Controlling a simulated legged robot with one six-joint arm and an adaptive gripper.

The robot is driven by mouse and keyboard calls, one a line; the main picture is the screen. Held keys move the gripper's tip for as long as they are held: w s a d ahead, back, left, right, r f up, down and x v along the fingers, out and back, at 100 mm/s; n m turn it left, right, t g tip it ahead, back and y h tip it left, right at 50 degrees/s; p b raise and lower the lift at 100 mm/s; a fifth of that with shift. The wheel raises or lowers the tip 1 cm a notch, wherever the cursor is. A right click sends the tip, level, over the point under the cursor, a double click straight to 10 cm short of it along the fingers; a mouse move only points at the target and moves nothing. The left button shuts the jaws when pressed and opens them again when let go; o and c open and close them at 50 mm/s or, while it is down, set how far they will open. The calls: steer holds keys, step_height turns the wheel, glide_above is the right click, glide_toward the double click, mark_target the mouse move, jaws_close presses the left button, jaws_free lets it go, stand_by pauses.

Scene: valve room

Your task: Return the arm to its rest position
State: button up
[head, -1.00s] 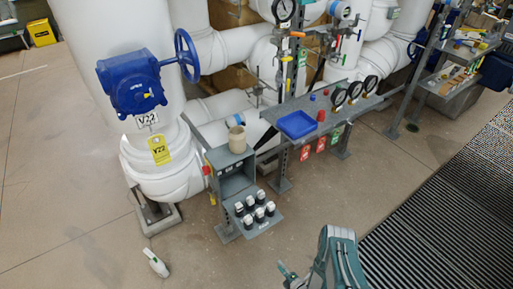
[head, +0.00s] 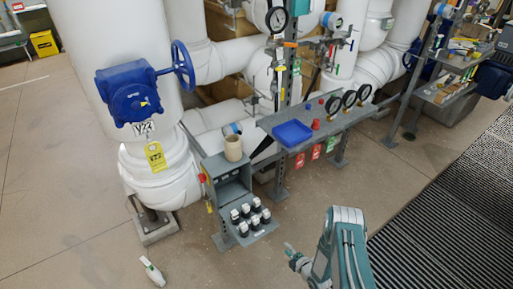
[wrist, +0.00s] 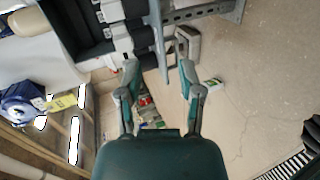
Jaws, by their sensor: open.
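My arm shows at the bottom right of the head view as a teal and grey link, in front of the valve area. In the wrist view my gripper (wrist: 160,75) has its two fingers spread apart, with nothing between them. In the head view the gripper end is small and I cannot make out its fingers. The arm is apart from the grey bench and the bottle rack.
A grey shelf (head: 270,228) holds several white-capped bottles, left of my arm. Behind stand a blue tray (head: 292,133), gauges and a blue valve (head: 134,94) on white pipes. A white spray bottle (head: 153,271) lies on the open floor. Dark grating (head: 450,215) lies at right.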

steer(key=w+d+r+m+g+h, duration=0.1)
steer(key=w+d+r+m+h, duration=0.1)
steer(key=w+r, duration=0.6)
steer(key=w+d+r+m+h, duration=0.2)
steer(key=w+r+m, duration=0.15)
steer(key=r, duration=0.95)
step_height(320, 180, up, 21)
steer(key=s+d+m+g+h, duration=0.1)
steer(key=s+d+m+h, duration=0.15)
steer(key=m, duration=0.25)
steer(key=s+a+r+m+g+h, duration=0.15)
steer(key=s+r+m, duration=0.55)
steer(key=s+r, duration=0.75)
steer(key=s+a+r+m+g, duration=0.1)
steer(key=s+r+m, duration=0.1)
steer(key=s, duration=0.8)
steer(key=s+a+r+m+g, duration=0.2)
steer(key=s+r+m, duration=0.1)
steer(key=s, duration=0.8)
steer(key=shift+m+y, duration=0.4)
steer(key=shift+m, duration=0.15)
